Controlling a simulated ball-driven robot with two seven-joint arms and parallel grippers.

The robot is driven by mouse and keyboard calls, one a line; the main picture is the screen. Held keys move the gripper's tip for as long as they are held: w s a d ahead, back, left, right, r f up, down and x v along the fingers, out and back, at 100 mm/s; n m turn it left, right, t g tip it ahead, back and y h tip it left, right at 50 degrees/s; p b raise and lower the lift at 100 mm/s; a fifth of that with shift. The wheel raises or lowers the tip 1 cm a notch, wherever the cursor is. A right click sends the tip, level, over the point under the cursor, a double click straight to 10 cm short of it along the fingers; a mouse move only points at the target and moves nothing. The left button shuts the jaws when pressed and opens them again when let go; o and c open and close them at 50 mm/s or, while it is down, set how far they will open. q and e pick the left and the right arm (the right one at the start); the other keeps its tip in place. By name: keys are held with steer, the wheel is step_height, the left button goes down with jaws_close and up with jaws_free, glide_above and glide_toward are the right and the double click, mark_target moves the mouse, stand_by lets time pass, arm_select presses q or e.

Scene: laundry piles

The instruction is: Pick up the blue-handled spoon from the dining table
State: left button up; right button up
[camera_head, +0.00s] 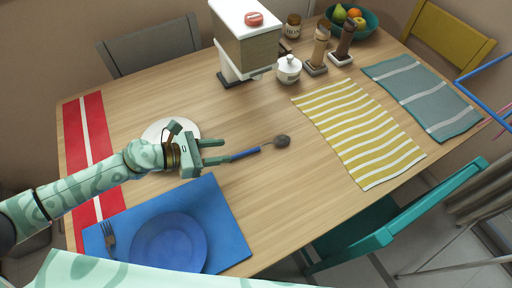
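The spoon has a blue handle (246,154) and a dark round bowl (283,141). It appears to lie on the bare wood of the dining table (310,190), bowl to the right. My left gripper (226,151) reaches in from the left with its two green fingers apart. Its fingertips are close to the left end of the handle, which meets the lower finger in the picture. I cannot tell whether they touch or whether the handle end is between the fingers. My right gripper is out of view.
A white plate (158,127) is partly behind my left wrist. A blue plate (169,243) and fork (108,237) lie on a blue placemat (225,222). A yellow striped placemat (360,132), white sugar pot (289,69) and dispenser (247,45) stand beyond. Bare table surrounds the spoon.

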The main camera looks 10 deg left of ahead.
mark_target(251, 150)
arm_select(q)
steer(key=x, duration=0.4)
steer(key=b+x, duration=0.1)
steer(key=x, duration=0.3)
steer(key=shift+s+d+f, duration=0.1)
steer(key=shift+d+f, duration=0.05)
steer(key=shift+f, duration=0.15)
jaws_close()
